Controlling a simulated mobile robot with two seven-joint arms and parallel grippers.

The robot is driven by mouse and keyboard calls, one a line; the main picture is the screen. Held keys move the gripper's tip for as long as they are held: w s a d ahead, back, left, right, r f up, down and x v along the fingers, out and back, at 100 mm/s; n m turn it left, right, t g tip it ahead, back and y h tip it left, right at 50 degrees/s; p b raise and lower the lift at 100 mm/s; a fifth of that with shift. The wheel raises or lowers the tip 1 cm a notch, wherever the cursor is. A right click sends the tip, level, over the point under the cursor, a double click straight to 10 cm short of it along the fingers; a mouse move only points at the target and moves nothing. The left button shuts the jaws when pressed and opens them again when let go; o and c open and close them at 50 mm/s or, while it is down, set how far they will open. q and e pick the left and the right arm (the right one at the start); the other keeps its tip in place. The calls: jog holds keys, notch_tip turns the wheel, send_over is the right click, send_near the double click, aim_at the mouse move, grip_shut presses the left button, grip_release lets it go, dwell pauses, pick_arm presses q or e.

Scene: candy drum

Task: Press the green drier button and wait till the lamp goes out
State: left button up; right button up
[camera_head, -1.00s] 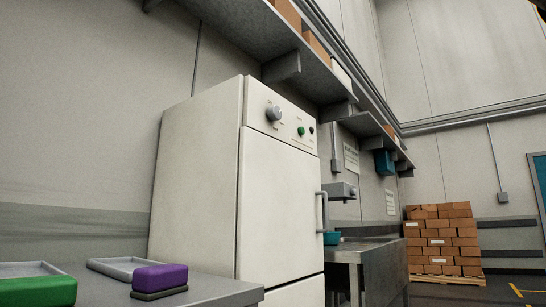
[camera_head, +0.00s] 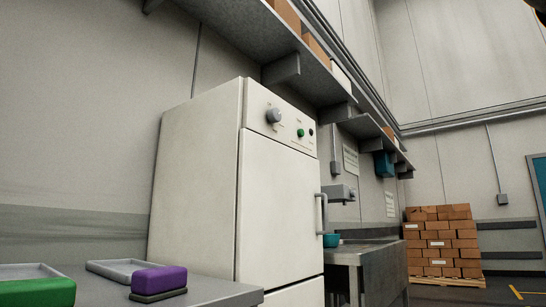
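A tall white drier cabinet (camera_head: 275,205) stands against the wall in the middle of the head view, with its door shut. Its top panel holds a grey knob (camera_head: 273,115), a green button (camera_head: 300,133) and a small dark round spot (camera_head: 311,133) to the right of the button, which may be the lamp. It does not look lit. Neither of my grippers shows clearly; only a dark shape touches the top right corner.
A grey counter (camera_head: 215,290) at lower left bears trays, a purple block (camera_head: 160,279) and a green block (camera_head: 38,292). A shelf (camera_head: 250,40) with boxes runs above the drier. A metal sink table (camera_head: 375,262) stands to its right, stacked cartons (camera_head: 440,240) farther back.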

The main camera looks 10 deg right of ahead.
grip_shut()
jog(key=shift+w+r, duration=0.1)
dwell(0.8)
